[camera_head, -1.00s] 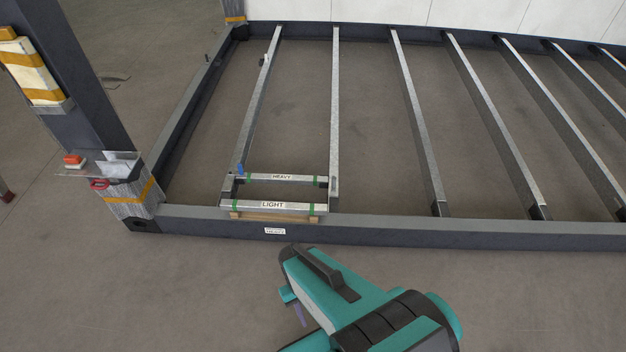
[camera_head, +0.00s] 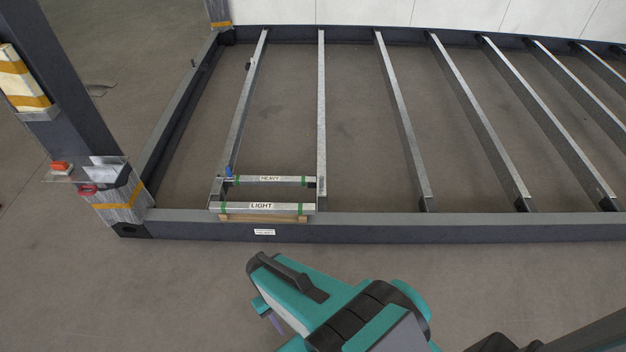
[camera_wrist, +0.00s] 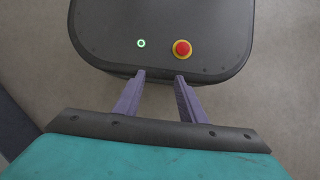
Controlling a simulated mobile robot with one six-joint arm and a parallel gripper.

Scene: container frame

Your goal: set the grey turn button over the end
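I cannot make out a grey turn button for certain. A small dark fitting (camera_head: 248,66) sits on the leftmost cross beam near its far end; it is too small to identify. A blue piece (camera_head: 229,171) stands at the near end of that beam, by the bars marked HEAVY (camera_head: 270,179) and LIGHT (camera_head: 262,206). My gripper (camera_wrist: 159,77) shows two purple fingers apart with nothing between them, above my own base. In the head view one purple finger shows under my teal arm, outside the frame and away from the bars.
The dark front rail (camera_head: 400,229) runs across between my arm and the cross beams. A corner post (camera_head: 60,100) stands at left, with a small shelf (camera_head: 88,170) carrying a red-topped item (camera_head: 60,166). The floor before the rail is clear.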

